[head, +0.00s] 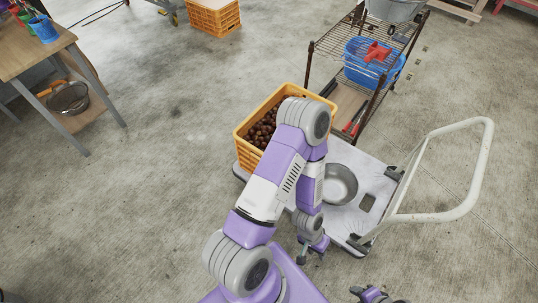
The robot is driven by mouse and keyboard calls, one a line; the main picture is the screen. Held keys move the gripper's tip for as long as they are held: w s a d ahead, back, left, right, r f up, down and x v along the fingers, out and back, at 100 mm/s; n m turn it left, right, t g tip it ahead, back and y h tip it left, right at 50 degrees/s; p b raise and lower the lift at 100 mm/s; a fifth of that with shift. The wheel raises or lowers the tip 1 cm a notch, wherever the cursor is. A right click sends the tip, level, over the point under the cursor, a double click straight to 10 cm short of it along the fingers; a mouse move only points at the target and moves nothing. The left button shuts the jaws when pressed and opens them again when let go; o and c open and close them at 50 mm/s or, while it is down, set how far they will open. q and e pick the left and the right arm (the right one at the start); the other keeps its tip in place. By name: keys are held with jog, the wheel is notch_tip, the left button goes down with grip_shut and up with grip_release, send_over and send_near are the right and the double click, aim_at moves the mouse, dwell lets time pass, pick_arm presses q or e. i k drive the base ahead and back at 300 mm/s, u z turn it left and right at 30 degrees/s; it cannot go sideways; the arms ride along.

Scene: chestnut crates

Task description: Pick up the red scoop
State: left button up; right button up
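A red object (377,51), which looks like the red scoop, shows at the blue basin (391,75) on the wire rack at the upper right. I cannot tell whether it lies inside the basin or on the wires above it. My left gripper (311,256) hangs low over the near edge of the cart, far from the red object and in front of the metal bowl. It looks empty, but its finger opening is too small to judge. My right gripper (368,293) is only partly in view at the bottom edge, and its opening is unclear.
A yellow crate of chestnuts (243,148) and a metal bowl (340,184) stand on a white cart (376,187) with a pale handle (477,180). The wire rack (329,48) stands behind. A wooden table (30,50) is at left. Concrete floor between is clear.

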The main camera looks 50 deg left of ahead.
aim_at(377, 52)
jog(key=z, duration=0.45)
jog(key=k, duration=0.2)
jog(key=u, duration=1.65)
jog(key=i, duration=0.55)
jog(key=u, duration=0.25)
